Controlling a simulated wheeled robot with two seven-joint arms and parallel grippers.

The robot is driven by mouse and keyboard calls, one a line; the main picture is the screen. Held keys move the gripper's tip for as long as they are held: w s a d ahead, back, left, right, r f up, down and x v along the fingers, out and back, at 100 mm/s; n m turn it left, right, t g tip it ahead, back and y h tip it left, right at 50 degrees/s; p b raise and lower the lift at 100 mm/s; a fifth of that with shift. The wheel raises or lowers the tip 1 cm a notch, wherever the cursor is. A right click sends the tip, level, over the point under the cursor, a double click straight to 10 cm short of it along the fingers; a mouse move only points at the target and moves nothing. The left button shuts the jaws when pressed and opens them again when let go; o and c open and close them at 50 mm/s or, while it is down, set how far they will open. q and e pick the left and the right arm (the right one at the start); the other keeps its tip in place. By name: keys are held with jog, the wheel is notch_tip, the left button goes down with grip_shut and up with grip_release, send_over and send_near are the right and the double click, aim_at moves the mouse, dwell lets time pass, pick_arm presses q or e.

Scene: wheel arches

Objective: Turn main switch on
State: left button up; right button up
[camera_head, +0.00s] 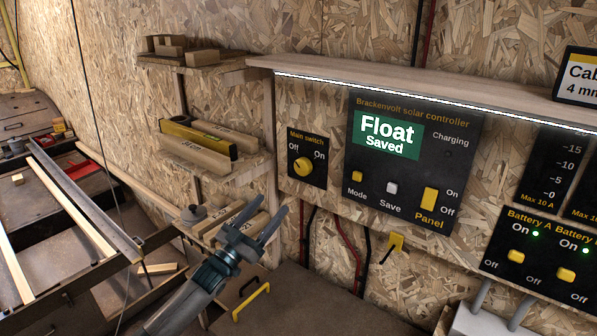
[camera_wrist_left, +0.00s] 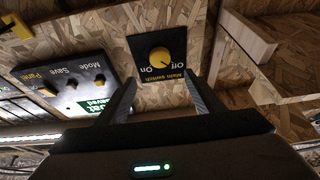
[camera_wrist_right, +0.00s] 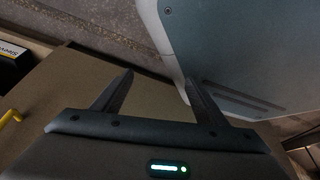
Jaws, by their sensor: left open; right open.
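The main switch is a round yellow knob (camera_head: 303,166) on a small black panel with Off at left and On at right. Its mark seems to point toward Off. My left gripper (camera_head: 273,204) is open and empty, below and left of this panel, clear of it. In the left wrist view the knob (camera_wrist_left: 160,56) shows upside down, ahead of and between the open fingers (camera_wrist_left: 160,88). My right gripper (camera_wrist_right: 157,77) is open and empty in the right wrist view, away from the switch; the head view does not show it.
A controller panel (camera_head: 455,140) with a screen reading "Float Saved" is right of the switch. A shelf (camera_head: 390,88) juts out above. Left of the switch, a small shelf holds a yellow level (camera_head: 198,137). A large grey surface (camera_wrist_right: 245,50) lies close to my right gripper.

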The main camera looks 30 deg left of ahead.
aim_at(300, 170)
pick_arm(q)
jog(key=p+x, duration=0.3)
jog(key=x, duration=1)
jog(key=shift+a, duration=0.1)
jog(key=shift+w+r, duration=0.1)
jog(key=shift+w, duration=0.25)
jog(key=shift+w+r+p, duration=0.2)
jog(key=shift+w+p, duration=0.15)
jog(key=shift+w, duration=0.3)
jog(key=c, duration=1)
jog(key=shift+c, duration=0.2)
pick_arm(e)
jog(key=s+d+g+h, duration=0.1)
jog(key=s+d+g, duration=0.2)
jog(key=s, duration=0.8)
jog(key=shift+s+d, duration=0.2)
jog(key=shift+d, duration=0.45)
